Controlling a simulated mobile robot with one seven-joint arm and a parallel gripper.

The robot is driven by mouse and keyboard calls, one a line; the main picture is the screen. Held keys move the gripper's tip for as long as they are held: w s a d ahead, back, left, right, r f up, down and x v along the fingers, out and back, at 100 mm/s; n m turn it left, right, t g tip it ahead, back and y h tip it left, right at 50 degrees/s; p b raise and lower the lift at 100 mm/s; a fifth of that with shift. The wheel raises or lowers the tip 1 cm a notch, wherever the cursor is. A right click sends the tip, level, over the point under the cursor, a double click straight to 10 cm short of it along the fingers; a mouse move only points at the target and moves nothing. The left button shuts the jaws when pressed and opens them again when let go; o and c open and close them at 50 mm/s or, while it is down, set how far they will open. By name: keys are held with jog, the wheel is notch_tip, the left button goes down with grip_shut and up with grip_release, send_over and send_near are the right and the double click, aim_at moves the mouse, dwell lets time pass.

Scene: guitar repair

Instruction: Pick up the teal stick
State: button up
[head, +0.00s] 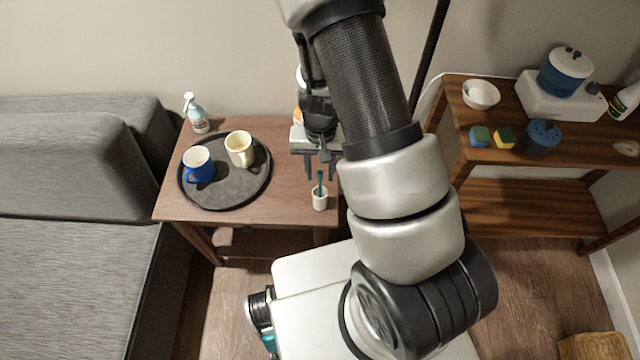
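The teal stick (320,181) stands upright in a small white cup (320,201) near the front right edge of the wooden side table (262,209). Its lower part is hidden inside the cup. My gripper (320,176) points down at the stick, with its two dark fingers apart, one to each side of the stick's top in the picture. The fingers look open and empty. I cannot tell from this one view whether the fingertips are level with the stick or farther back.
A dark round tray (226,194) holds a blue mug (198,165) and a cream mug (240,149). A pump bottle (196,113) stands behind it. A grey sofa (70,230) is left; a wooden shelf (500,157) with sponges and a bowl (481,95) is right.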

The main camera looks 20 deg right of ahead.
jog(key=shift+f, duration=0.35)
grip_shut()
jog(key=shift+r, duration=0.1)
